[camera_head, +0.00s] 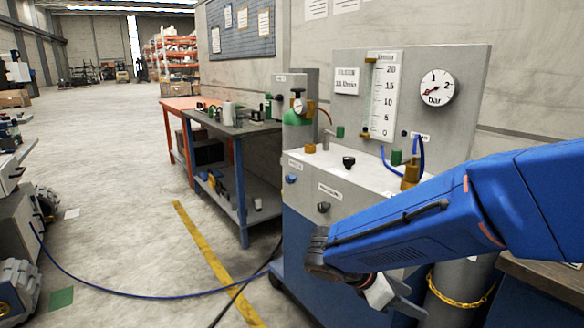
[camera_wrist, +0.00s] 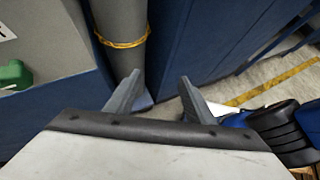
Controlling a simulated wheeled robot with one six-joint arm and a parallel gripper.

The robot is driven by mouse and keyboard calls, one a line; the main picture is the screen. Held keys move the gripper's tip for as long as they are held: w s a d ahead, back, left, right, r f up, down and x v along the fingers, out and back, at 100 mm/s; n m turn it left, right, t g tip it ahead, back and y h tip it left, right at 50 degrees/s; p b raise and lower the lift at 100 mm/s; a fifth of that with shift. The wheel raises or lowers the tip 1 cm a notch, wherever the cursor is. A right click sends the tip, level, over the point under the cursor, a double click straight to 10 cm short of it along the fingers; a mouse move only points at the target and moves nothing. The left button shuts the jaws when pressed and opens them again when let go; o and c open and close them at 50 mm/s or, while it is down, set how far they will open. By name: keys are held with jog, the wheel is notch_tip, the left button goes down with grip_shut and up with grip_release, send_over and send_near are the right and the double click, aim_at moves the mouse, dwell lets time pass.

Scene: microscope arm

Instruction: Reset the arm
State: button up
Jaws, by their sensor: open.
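My blue arm (camera_head: 430,225) reaches in from the right in the head view, in front of a gas cabinet. My gripper (camera_head: 395,300) points down and is partly hidden at the arm's lower end. In the wrist view its two grey fingers (camera_wrist: 160,85) stand apart with nothing between them. Beyond them are a grey cylinder and the blue cabinet side. No microscope shows in either view.
The gas cabinet (camera_head: 335,200) carries a flow scale (camera_head: 384,98), a pressure gauge (camera_head: 435,87) and knobs. A grey gas cylinder (camera_wrist: 118,65) with a yellow chain (camera_wrist: 122,42) stands close by. A workbench (camera_head: 235,128) is behind. Open floor (camera_head: 120,190) lies left, crossed by a blue hose (camera_head: 140,295).

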jog(key=s+d+r+m+t+y, duration=0.1)
jog(key=s+m+t+y, duration=0.1)
jog(key=s+m+y, duration=0.3)
jog(key=s+d+r+m+t+y, duration=0.1)
jog(key=s+m+y, duration=0.4)
jog(key=m, duration=0.9)
jog(key=s+r, duration=0.1)
jog(key=s, duration=0.2)
jog(key=shift+r+t, duration=0.3)
jog(key=shift+t, duration=0.1)
